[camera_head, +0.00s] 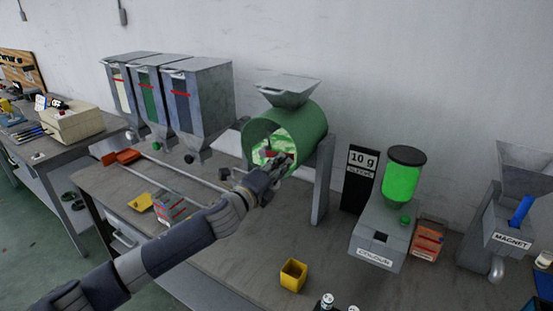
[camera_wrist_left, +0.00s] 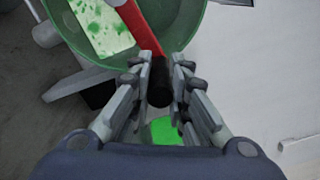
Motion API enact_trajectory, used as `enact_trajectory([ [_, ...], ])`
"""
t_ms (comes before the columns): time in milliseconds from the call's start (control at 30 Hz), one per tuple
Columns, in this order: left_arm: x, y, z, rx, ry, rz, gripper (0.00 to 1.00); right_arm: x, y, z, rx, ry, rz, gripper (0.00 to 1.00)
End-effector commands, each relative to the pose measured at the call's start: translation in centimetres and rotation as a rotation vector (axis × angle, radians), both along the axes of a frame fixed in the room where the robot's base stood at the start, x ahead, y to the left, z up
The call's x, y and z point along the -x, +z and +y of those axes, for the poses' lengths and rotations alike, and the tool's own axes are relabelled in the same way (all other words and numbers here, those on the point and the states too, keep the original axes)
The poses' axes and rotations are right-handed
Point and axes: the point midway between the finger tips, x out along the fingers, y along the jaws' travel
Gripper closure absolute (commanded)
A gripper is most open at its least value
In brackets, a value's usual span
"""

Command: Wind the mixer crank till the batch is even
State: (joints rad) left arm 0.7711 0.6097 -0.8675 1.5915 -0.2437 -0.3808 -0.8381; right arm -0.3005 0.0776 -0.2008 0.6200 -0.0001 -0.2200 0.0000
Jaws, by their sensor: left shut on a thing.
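The mixer is a green drum (camera_head: 312,122) with a grey hopper on top, standing on the bench. Its front has a window with a green, patchy batch behind it; in the left wrist view the window (camera_wrist_left: 98,24) shows white with uneven green spots. A red crank arm (camera_wrist_left: 152,24) crosses the drum front and ends in a black handle (camera_wrist_left: 159,88). My left gripper (camera_head: 285,163) is at the drum front; in the left wrist view its fingers (camera_wrist_left: 160,80) are closed around the black handle.
Three grey hoppers (camera_head: 205,88) stand left of the mixer. A yellow cup (camera_head: 293,275) is in front. Right of it are the colour dispenser (camera_head: 378,236), the black 10 g sign (camera_head: 358,180) and the magnet unit (camera_head: 508,234). The front bench middle (camera_head: 235,260) is clear.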

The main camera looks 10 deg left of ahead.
Motion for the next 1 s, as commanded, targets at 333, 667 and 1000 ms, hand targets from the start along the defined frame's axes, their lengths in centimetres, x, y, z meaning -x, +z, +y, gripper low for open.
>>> enact_trajectory([
  [333, 0.0, -3.4, 0.0, -0.302, 0.0, -0.103, 1.0, 0.0, -0.7, -0.3, 0.003, 0.001, -0.001, 0.29],
  [667, -0.2, -5.3, 0.6, -0.519, 0.001, -0.184, 1.0, 0.0, -1.2, -0.4, 0.004, 0.001, -0.001, 0.29],
  [1000, -0.3, -6.0, 1.0, -0.619, 0.001, -0.222, 1.0, -0.1, -1.3, -0.4, 0.004, 0.0, -0.001, 0.29],
])
